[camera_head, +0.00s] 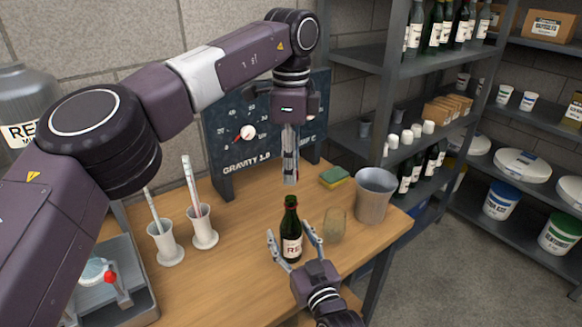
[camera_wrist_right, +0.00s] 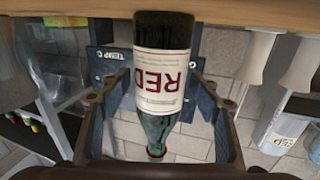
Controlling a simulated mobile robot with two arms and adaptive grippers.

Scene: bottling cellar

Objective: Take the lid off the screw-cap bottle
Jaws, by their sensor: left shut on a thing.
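The screw-cap bottle (camera_head: 291,243), dark green with a white label reading RED, stands upright on the wooden bench; it also fills the middle of the right wrist view (camera_wrist_right: 166,75). My right gripper (camera_head: 293,240) is open around its body, one finger on each side, with gaps between the fingers and the glass. My left gripper (camera_head: 290,180) points straight down above the bottle's neck, apart from it. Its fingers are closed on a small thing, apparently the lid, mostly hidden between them. The bottle's mouth is too small to make out clearly.
A glass (camera_head: 335,224) and a metal bucket (camera_head: 375,196) stand to the right of the bottle, a sponge (camera_head: 334,177) behind. Two white cylinders (camera_head: 202,230) stand to the left. A dark gravity board (camera_head: 238,140) stands at the back. Shelves (camera_head: 355,58) rise at right.

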